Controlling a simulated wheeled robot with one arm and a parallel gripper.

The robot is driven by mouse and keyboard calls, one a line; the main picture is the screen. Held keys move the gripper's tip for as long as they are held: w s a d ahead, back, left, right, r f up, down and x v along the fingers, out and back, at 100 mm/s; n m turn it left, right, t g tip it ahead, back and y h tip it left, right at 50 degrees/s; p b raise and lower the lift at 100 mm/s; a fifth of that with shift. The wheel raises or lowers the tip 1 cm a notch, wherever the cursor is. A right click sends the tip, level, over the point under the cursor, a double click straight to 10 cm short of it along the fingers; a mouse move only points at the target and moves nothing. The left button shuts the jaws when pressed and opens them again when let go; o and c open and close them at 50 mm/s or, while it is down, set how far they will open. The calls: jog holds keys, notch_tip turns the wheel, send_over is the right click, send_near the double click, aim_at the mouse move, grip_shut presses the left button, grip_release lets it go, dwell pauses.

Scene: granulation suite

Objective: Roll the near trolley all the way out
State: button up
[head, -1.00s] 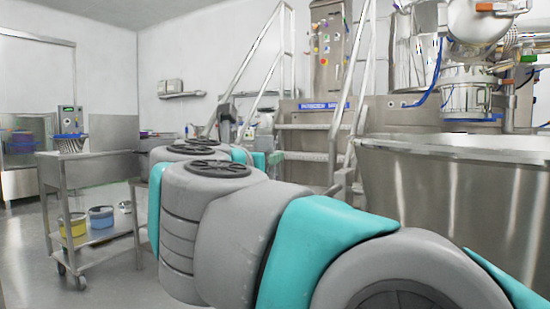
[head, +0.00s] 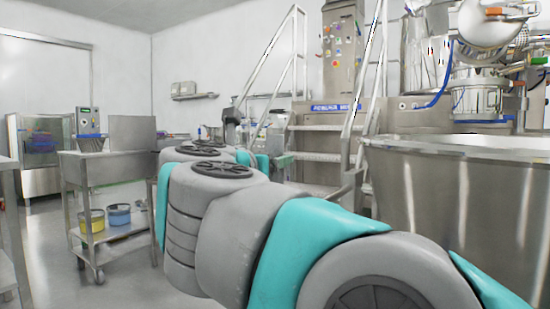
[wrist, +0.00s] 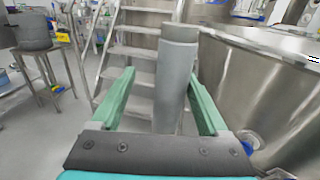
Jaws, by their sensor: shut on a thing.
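My gripper (wrist: 165,100) has green fingers and is shut on a grey upright post (wrist: 178,75) in the wrist view. What the post belongs to cannot be told. In the head view my arm hides most of the gripper; a green finger shows past the wrist. A two-tier steel trolley (head: 118,168) on castors stands at the left of the head view, apart from my arm. Its lower shelf carries a yellow bucket (head: 92,220) and a blue bucket (head: 118,214). A large steel vessel (head: 455,185) stands close on the right; it also shows in the wrist view (wrist: 270,85).
Metal steps with handrails (head: 318,150) rise behind the gripper, close to the vessel. Another steel frame (head: 10,200) stands at the far left edge. Open grey floor (head: 50,240) lies around the trolley at left.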

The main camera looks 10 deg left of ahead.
jog(key=shift+o, duration=0.6)
jog(key=shift+d+r, duration=0.1)
jog(key=shift+d+r, duration=0.1)
jog(key=shift+d, duration=0.05)
jog(key=s+a, duration=0.1)
jog(key=s, duration=0.6)
jog(key=shift+s+a, duration=0.15)
jog(key=shift+s, duration=0.15)
